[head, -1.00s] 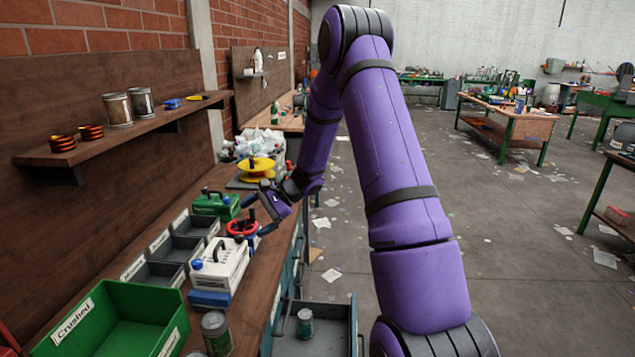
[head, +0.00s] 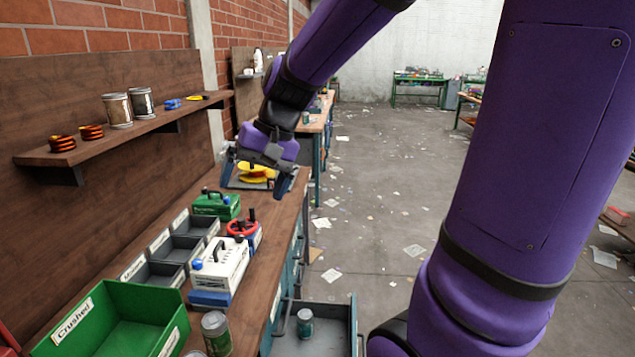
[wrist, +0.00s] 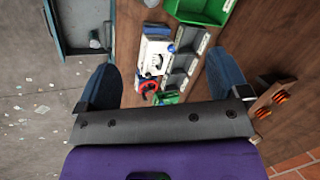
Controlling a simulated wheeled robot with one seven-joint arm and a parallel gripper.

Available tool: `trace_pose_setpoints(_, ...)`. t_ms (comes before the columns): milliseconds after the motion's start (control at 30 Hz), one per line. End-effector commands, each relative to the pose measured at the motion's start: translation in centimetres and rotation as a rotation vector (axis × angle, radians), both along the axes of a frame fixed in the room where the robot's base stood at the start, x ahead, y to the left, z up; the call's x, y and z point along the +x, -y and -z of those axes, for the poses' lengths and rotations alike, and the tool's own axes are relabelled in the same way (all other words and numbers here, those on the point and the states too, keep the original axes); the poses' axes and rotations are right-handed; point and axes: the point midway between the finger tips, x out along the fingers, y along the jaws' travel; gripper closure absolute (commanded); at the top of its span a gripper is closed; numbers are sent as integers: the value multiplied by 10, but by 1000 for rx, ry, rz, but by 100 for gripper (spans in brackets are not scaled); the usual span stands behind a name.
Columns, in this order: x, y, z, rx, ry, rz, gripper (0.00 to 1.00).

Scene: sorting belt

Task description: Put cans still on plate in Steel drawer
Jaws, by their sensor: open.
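My gripper (head: 256,178) is open and empty. It hangs above the far part of the bench, in front of a grey plate (head: 237,183) and a yellow spool (head: 256,171); it partly hides both. In the wrist view its two fingers (wrist: 163,78) are wide apart. A can (head: 305,323) stands upright inside the open grey drawer (head: 342,312) at the bench's front; the drawer also shows in the wrist view (wrist: 70,45). Another can (head: 216,335) stands on the near bench top beside the green bin. I see no can on the visible part of the plate.
The green bin (head: 120,305) labelled Crushed, small grey bins (head: 170,250), a white device (head: 220,268), a red-wheeled valve (head: 243,228) and a green box (head: 215,204) crowd the bench. Two cans (head: 118,110) stand on the wall shelf (head: 150,122).

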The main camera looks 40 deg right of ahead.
Motion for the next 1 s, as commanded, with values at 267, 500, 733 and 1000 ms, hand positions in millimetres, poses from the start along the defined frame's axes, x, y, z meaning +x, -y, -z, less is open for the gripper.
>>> trace_pose_setpoints(267, -68, -4, -28, -208, 138, -139, 7)
trace_pose_setpoints(500, -120, 3, -41, -374, 262, -233, 7)
trace_pose_setpoints(733, -147, 10, -45, -473, 339, -279, 7)
trace_pose_setpoints(1000, -152, 12, -45, -492, 353, -288, 7)
